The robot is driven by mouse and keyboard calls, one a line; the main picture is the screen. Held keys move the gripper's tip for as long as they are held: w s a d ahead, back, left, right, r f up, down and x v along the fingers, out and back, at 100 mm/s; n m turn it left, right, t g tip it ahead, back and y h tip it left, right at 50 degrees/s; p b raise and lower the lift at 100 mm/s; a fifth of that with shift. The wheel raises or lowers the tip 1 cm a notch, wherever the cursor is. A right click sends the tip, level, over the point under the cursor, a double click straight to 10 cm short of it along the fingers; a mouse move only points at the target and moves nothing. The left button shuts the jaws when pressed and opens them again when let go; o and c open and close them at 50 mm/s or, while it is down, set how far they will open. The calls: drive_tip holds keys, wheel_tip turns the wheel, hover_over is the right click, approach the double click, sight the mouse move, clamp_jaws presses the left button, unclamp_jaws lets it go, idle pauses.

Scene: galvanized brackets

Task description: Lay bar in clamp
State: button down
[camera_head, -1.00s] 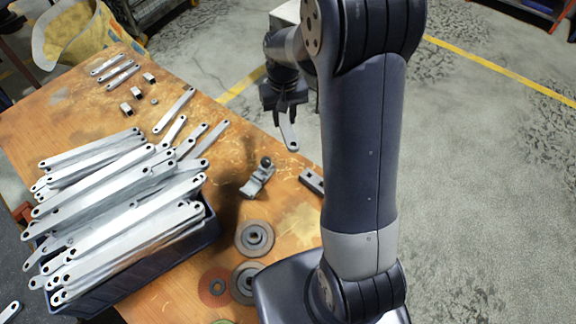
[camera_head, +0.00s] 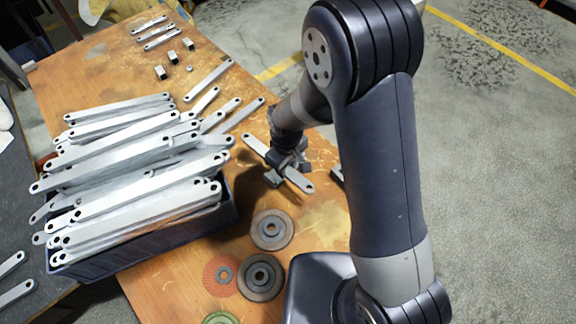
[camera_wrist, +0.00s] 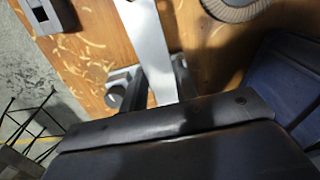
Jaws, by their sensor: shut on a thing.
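My gripper (camera_head: 287,158) is shut on a flat galvanized bar (camera_head: 300,180), which has a hole at each end. In the head view the bar lies across the place of the small grey clamp (camera_head: 273,179), which my gripper and the bar mostly cover. In the wrist view the bar (camera_wrist: 148,45) runs out between the fingers, and part of the clamp (camera_wrist: 121,84) shows beside it, close to the tabletop. I cannot tell whether the bar touches the clamp's seat.
A dark crate (camera_head: 150,240) heaped with galvanized bars stands on the wooden table (camera_head: 145,300) at left. Grinding discs (camera_head: 260,277) lie in front of the clamp. A grey block (camera_head: 338,174) sits to its right. Small blocks (camera_head: 173,57) and short bars lie at the back.

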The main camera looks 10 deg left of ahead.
drive_tip(key=shift+f+b, duration=2.5)
drive_tip(key=shift+f, duration=0.85)
drive_tip(key=c, duration=1)
unclamp_jaws()
drive_tip(key=shift+r, duration=0.1)
wheel_tip(320, 180, up, 11)
drive_tip(key=p, duration=0.3)
drive_tip(key=shift+f, duration=0.3)
wheel_tip(320, 180, down, 10)
drive_tip(key=shift+f+b, duration=0.1)
drive_tip(key=shift+b, duration=1.15)
drive_tip(key=shift+r+p, duration=0.9)
drive_tip(key=shift+r, duration=0.4)
